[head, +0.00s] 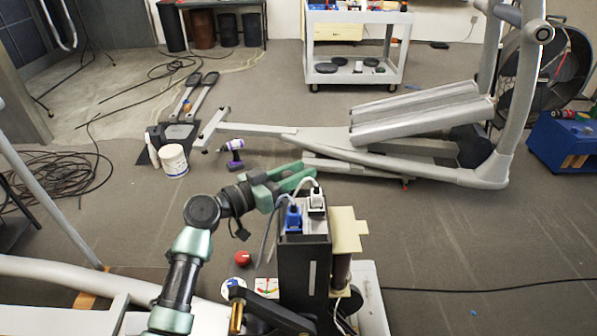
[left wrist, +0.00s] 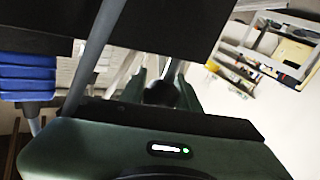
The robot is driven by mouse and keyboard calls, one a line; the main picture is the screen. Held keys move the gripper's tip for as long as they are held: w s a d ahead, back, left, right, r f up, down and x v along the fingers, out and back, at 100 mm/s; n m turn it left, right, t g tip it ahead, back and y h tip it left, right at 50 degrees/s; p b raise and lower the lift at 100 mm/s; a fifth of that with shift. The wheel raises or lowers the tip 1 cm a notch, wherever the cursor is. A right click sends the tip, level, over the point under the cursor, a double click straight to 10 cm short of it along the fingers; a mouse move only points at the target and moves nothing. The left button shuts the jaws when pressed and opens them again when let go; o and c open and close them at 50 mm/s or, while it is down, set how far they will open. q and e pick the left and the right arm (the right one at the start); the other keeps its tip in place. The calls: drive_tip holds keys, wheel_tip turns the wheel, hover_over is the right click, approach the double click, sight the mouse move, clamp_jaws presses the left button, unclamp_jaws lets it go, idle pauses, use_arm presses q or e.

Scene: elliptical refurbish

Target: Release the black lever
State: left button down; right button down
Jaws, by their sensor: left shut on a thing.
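My left gripper (head: 297,178) reaches in from the left, at the top back of a black box (head: 306,262). In the left wrist view its green fingers (left wrist: 160,88) are closed around a dark rounded piece (left wrist: 160,95), which I take to be the black lever. In the head view the lever cannot be made out, as the fingers and box hide it. A blue plug (head: 293,219) and a white plug (head: 317,201) stand on the box top, close to the fingers. My right gripper is not in view.
Grey cables run up from the plugs beside my gripper. A tan plate (head: 347,231) juts from the box's right. A red knob (head: 242,258) is to its left. A purple drill (head: 233,155), a white bucket (head: 174,161) and a grey frame (head: 330,137) lie beyond. Floor at right is mostly clear.

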use_arm(q)
drive_tip(key=shift+r, duration=1.5)
drive_tip(key=c, duration=1)
unclamp_jaws()
drive_tip(key=shift+c, duration=0.2)
drive_tip(key=b+v, duration=0.1)
drive_tip(key=v, duration=0.6)
drive_tip(key=shift+s+a+b, duration=0.25)
drive_tip(key=shift+a+b, duration=0.1)
